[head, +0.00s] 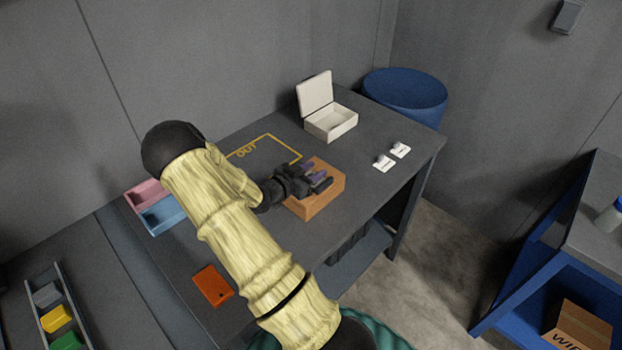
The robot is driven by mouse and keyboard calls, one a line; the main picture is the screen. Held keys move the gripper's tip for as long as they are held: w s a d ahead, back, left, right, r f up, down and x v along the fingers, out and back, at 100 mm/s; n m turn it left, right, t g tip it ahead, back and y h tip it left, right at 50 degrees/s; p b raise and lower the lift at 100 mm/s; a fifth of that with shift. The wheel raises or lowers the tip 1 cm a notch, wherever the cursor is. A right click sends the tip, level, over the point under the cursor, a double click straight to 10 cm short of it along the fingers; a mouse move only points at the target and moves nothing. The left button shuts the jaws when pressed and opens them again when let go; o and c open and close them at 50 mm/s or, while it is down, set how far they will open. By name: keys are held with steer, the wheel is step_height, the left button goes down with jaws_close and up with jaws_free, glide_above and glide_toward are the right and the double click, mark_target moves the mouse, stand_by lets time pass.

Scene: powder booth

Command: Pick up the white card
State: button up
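Two small white card-like pieces lie flat near the table's right end in the head view: one white card (383,164) nearer and another white card (400,150) just beyond it. Each has a small raised or dark-marked detail on top, too small to make out. I cannot tell which one the task means. My gripper (321,183), black with purple parts at its end, is over an orange-brown wooden box or block (316,206), left of the white pieces and apart from them. The gripper hides much of the block's top. Whether its fingers are open or shut is unclear.
An open white box (331,124) stands at the back. A yellow "OUT" outline (270,137) marks the table. A blue bin (405,92) stands behind the table.

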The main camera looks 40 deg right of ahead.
steer(key=shift+c, duration=0.5)
jaws_close()
step_height(320, 180, up, 10)
steer(key=b, duration=0.1)
stand_by(0.5)
